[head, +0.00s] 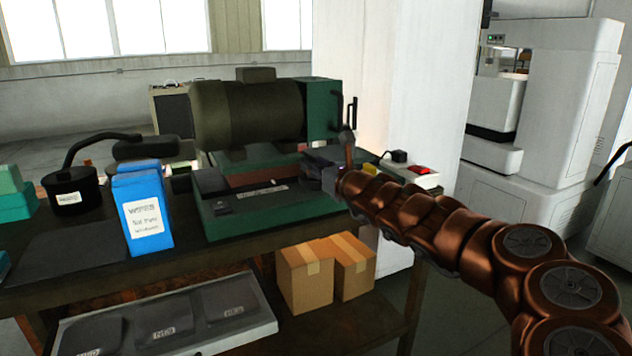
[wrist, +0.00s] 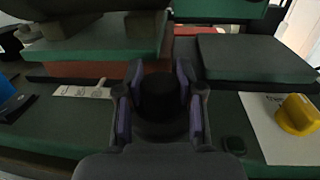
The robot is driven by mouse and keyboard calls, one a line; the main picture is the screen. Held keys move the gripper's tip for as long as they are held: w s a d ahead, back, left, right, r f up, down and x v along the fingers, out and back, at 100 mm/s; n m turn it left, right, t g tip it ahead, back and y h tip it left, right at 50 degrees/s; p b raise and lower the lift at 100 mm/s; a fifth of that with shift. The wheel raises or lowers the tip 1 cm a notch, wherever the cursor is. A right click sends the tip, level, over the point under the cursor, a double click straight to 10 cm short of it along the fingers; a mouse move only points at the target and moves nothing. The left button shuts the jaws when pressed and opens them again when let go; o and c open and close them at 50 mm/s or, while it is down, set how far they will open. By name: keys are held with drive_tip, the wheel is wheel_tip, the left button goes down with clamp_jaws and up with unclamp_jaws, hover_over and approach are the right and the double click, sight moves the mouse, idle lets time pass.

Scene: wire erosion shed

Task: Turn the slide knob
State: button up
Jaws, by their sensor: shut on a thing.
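The slide knob (wrist: 160,92) is a dark round knob in the middle of the wrist view. It sits on the front of a green machine (head: 272,210) with a large olive cylinder (head: 250,112) on top. My gripper (wrist: 160,105) has its purple-padded fingers on the left and right sides of the knob and is shut on it. In the head view my gripper (head: 322,176) is at the right end of the machine's base. I cannot make out the knob there, and any mark on it is too dark to read.
A yellow object (wrist: 297,115) sits on a white panel right of the knob. A box with a red switch (head: 420,170) stands behind my arm. A blue carton (head: 143,207) and a black pot (head: 72,190) stand on the bench at left. Cardboard boxes (head: 305,279) sit below.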

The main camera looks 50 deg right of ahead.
drive_tip(key=shift+f+m+g+h+b, duration=0.2)
drive_tip(key=shift+m+h+b, duration=0.45)
drive_tip(key=shift+b, duration=2.05)
drive_tip(key=shift+f+m+g+h+b, duration=0.1)
drive_tip(key=shift+m+g+h+b, duration=0.5)
drive_tip(key=shift+b, duration=2.05)
drive_tip(key=m+h+b, duration=0.1)
drive_tip(key=b, duration=0.2)
drive_tip(key=g+h+b, duration=0.1)
drive_tip(key=h+b, duration=0.1)
drive_tip(key=b, duration=0.2)
drive_tip(key=shift+r+m+h, duration=0.15)
drive_tip(key=shift+m+h, duration=0.1)
drive_tip(key=shift+m, duration=0.1)
drive_tip(key=m+g+h+b, duration=0.1)
drive_tip(key=h+b, duration=0.1)
drive_tip(key=b, duration=0.1)
drive_tip(key=shift+m+g, duration=0.3)
drive_tip(key=shift+w+a+m+g+h+b, duration=0.1)
drive_tip(key=shift+w+m+g+h+b, duration=0.05)
drive_tip(key=shift+m+g+h+b, duration=0.95)
drive_tip(key=shift+m+g+h, duration=0.8)
drive_tip(key=shift+g, duration=0.7)
drive_tip(key=shift+r+m+g+h, duration=0.1)
drive_tip(key=shift+m+g+h, duration=0.2)
drive_tip(key=shift+m, duration=0.1)
